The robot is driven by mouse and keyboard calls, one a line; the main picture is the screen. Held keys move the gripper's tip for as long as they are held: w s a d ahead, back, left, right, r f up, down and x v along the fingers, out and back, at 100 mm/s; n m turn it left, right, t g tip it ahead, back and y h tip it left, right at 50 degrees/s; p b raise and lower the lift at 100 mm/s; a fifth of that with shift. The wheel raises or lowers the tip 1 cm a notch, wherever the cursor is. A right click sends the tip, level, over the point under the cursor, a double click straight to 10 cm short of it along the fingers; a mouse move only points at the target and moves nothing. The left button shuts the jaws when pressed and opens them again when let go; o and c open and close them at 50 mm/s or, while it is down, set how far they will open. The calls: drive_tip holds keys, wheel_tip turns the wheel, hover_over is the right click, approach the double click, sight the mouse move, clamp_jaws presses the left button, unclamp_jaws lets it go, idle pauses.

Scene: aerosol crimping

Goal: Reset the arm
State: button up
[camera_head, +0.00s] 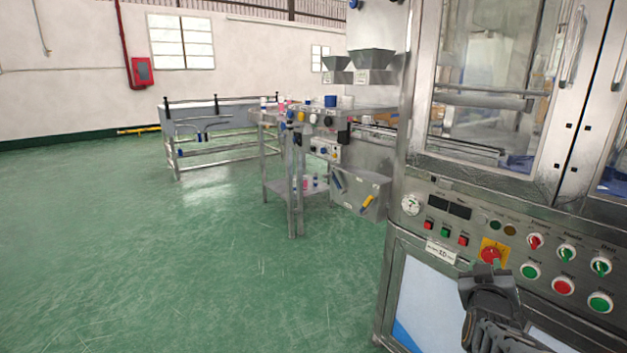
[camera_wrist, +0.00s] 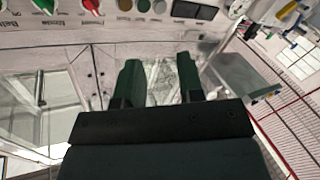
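My gripper (camera_head: 487,273) is at the lower right of the head view, in front of the machine's control panel (camera_head: 470,215). Its tip overlaps the area just below the red emergency stop button (camera_head: 489,255) on its yellow plate; I cannot tell whether they touch. In the wrist view my gripper (camera_wrist: 158,80) shows two dark green fingers standing apart, with nothing between them. The panel also shows upside down along the top of the wrist view, with a red knob (camera_wrist: 92,6) and a green knob (camera_wrist: 44,5).
The steel machine with glass doors (camera_head: 485,80) fills the right side. A metal workbench (camera_head: 290,190) with bottles and hoppers (camera_head: 370,62) stands beyond it. A steel rail frame (camera_head: 215,140) is farther back. The green floor (camera_head: 130,250) at left is clear.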

drive_tip(key=w+a+r+g+y+p, duration=0.1)
drive_tip(key=a+r+g+y+p, duration=0.1)
drive_tip(key=a+r+y+p, duration=0.35)
drive_tip(key=s+a+r+n+g+y+p, duration=0.1)
drive_tip(key=s+a+r+g+p, duration=0.3)
drive_tip(key=a+p, duration=0.5)
drive_tip(key=s+a+r+n+g+y+p, duration=0.1)
drive_tip(key=s+a+r+g+y+p, duration=0.2)
drive_tip(key=s+a+r+p, duration=0.4)
drive_tip(key=s+a+g+p, duration=0.1)
drive_tip(key=a+p, duration=0.1)
drive_tip(key=p, duration=0.1)
drive_tip(key=shift+s+a+r+g+y, duration=0.15)
drive_tip(key=shift+s+a+g+y, duration=0.05)
drive_tip(key=shift+g+y, duration=0.2)
